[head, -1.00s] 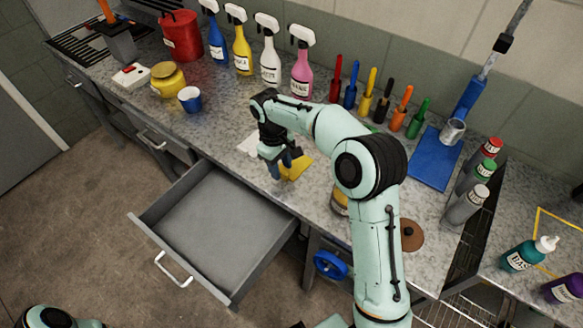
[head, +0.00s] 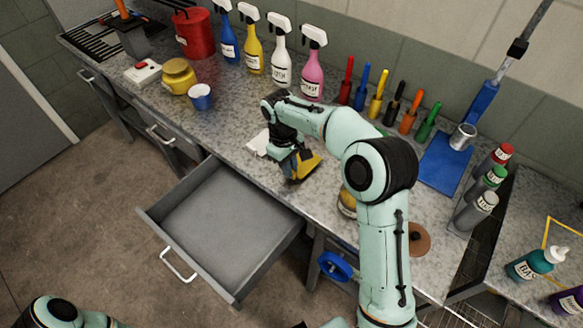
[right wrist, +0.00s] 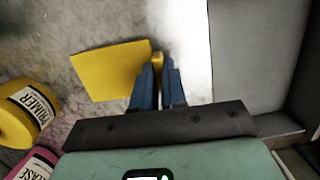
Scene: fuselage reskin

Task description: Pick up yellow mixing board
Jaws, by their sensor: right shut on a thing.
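The yellow mixing board (head: 309,166) is a flat yellow plate at the counter's front part, above the open drawer. My right gripper (head: 295,168) is shut on its edge. In the head view the board looks tilted and lifted at the gripper; whether it is fully clear of the counter I cannot tell. In the right wrist view the board (right wrist: 108,70) extends to the left of the blue fingers of my right gripper (right wrist: 158,80), with its edge between them. Part of my left arm shows at the bottom left of the head view, but its gripper does not.
An open, empty grey drawer (head: 222,228) juts out in front. A white sheet (head: 258,142) lies left of the gripper. A yellow can (head: 346,202) is partly behind my arm. Spray bottles (head: 281,60) and several coloured-handled tools (head: 378,98) line the wall. A blue board (head: 443,163) lies right.

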